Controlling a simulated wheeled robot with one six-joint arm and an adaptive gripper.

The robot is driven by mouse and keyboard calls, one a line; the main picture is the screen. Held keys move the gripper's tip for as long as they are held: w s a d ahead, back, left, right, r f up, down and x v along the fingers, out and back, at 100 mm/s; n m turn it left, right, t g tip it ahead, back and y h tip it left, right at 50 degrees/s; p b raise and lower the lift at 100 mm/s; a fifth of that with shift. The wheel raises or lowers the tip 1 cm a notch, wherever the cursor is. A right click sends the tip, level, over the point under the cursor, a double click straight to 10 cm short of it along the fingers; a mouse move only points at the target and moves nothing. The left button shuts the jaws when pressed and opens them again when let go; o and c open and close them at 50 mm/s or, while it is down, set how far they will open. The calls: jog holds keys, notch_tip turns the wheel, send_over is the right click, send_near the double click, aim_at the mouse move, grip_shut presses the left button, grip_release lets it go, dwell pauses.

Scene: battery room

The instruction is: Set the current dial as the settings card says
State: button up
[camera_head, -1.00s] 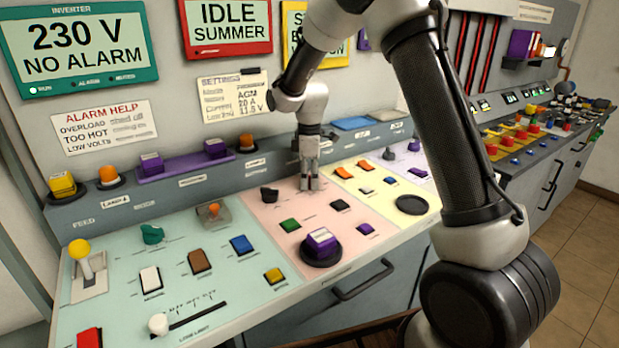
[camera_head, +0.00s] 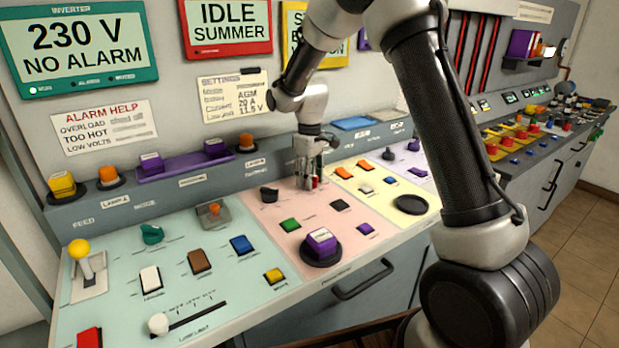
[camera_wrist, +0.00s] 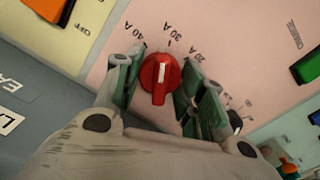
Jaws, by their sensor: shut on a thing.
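The red current dial (camera_wrist: 160,78) has a white pointer line aimed up in the wrist view, roughly toward the 30 A mark. Labels for 40 A and 30 A show around it. My gripper (camera_wrist: 158,88) has its green-padded fingers on either side of the dial's knob and is shut on it. In the head view my gripper (camera_head: 312,184) is down at the pink panel, and only a bit of red shows by its fingers. The settings card (camera_head: 234,97) on the wall reads AGM, current 20 A and 11.5 V.
On the pink panel, a black knob (camera_head: 269,194) lies left of my gripper. A green button (camera_head: 290,225) and a purple button (camera_head: 321,240) are nearer the front. The yellow panel is to the right, with orange switches (camera_head: 343,172).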

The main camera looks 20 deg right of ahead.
jog(key=m, duration=0.5)
jog(key=shift+m, duration=0.3)
jog(key=m, duration=0.5)
jog(key=shift+m, duration=0.4)
jog(key=o, duration=1)
notch_tip(320, 180, up, 12)
jog(key=shift+r, duration=0.1)
